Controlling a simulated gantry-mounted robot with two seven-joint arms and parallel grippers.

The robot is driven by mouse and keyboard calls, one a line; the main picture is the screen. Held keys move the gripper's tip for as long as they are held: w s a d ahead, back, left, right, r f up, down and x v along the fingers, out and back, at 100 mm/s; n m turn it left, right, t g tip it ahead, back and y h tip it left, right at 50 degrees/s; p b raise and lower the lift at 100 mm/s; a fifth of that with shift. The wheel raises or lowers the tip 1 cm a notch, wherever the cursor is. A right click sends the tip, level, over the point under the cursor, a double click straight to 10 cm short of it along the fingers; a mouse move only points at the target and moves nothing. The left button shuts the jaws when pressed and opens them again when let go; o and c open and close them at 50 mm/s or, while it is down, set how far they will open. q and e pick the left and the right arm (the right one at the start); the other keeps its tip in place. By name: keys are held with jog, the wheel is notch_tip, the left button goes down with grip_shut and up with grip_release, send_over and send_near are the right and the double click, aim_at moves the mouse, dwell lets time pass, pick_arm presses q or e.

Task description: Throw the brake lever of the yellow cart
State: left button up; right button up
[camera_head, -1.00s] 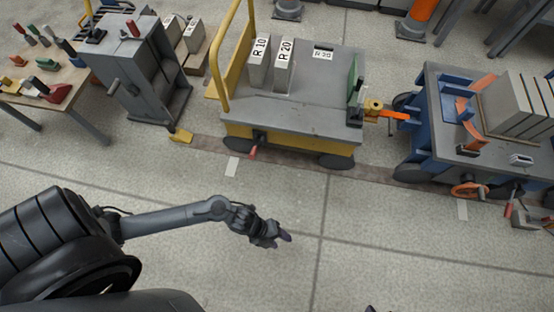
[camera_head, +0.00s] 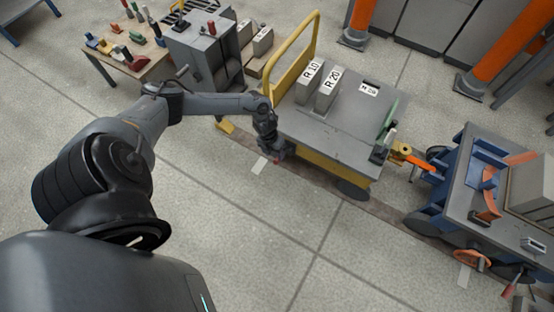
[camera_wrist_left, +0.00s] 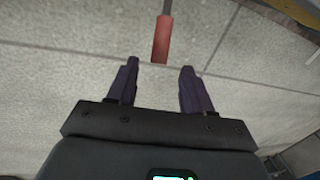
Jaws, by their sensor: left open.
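The yellow cart (camera_head: 330,115) has a grey deck and a yellow push rail, and stands at the middle right in the head view. Its brake lever has a red grip (camera_wrist_left: 161,40), which shows in the left wrist view at the top centre, hanging from a thin grey rod. In the head view my left gripper (camera_head: 275,155) is at the near side of the cart and mostly hides the lever. In the left wrist view my left gripper (camera_wrist_left: 160,85) is open, and the red grip lies just ahead of the gap between its fingertips. My right gripper is not in view.
A blue cart (camera_head: 480,200) with an orange handwheel is coupled at the right. A grey cabinet (camera_head: 200,50) and a tool table (camera_head: 125,50) stand behind my left arm. Boxes R 10 and R 20 (camera_head: 325,90) sit on the deck. The near floor is clear.

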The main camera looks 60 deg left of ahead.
aim_at(276, 159)
pick_arm(q)
jog(key=f+b, duration=0.1)
jog(key=f, duration=0.1)
jog(key=f+b, duration=0.1)
jog(key=f, duration=0.1)
jog(key=d+f+b, duration=0.1)
jog(key=f, duration=0.2)
jog(key=shift+w, duration=0.3)
jog(key=shift+r, duration=0.1)
jog(key=shift+c, duration=0.5)
grip_shut()
